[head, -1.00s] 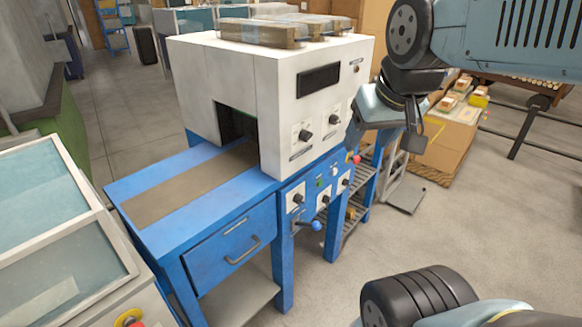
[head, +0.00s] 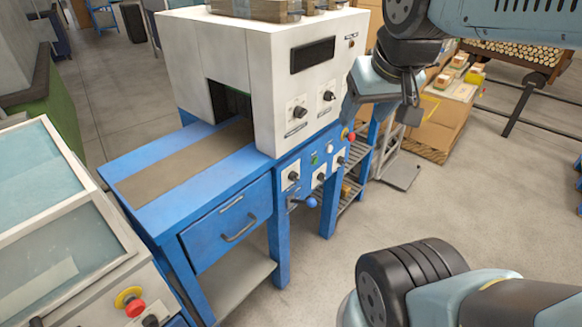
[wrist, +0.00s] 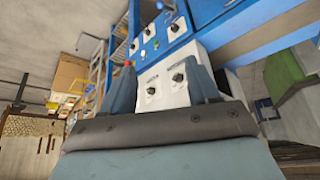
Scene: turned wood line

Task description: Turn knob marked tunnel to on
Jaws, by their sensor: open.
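A white tunnel housing (head: 225,60) stands on a blue bench (head: 165,205). Its front has two dark knobs on white plates, a left one (head: 299,112) and a right one (head: 329,96). More dark knobs sit on the blue panel below, one at the left (head: 293,176) and others (head: 319,177) to its right. The labels are too small to read, so I cannot tell which is marked tunnel. My gripper (wrist: 161,80) is open and empty. In the wrist view, the two upper-panel knobs (wrist: 151,91) (wrist: 178,77) appear between its fingers, with no visible contact.
A red button (head: 351,137) and a blue ball-ended lever (head: 311,202) are on the bench front. A glass-topped cabinet (head: 92,215) stands at the left. Cardboard boxes (head: 440,120) and a log rack (head: 520,58) are behind at the right. The floor in front is open.

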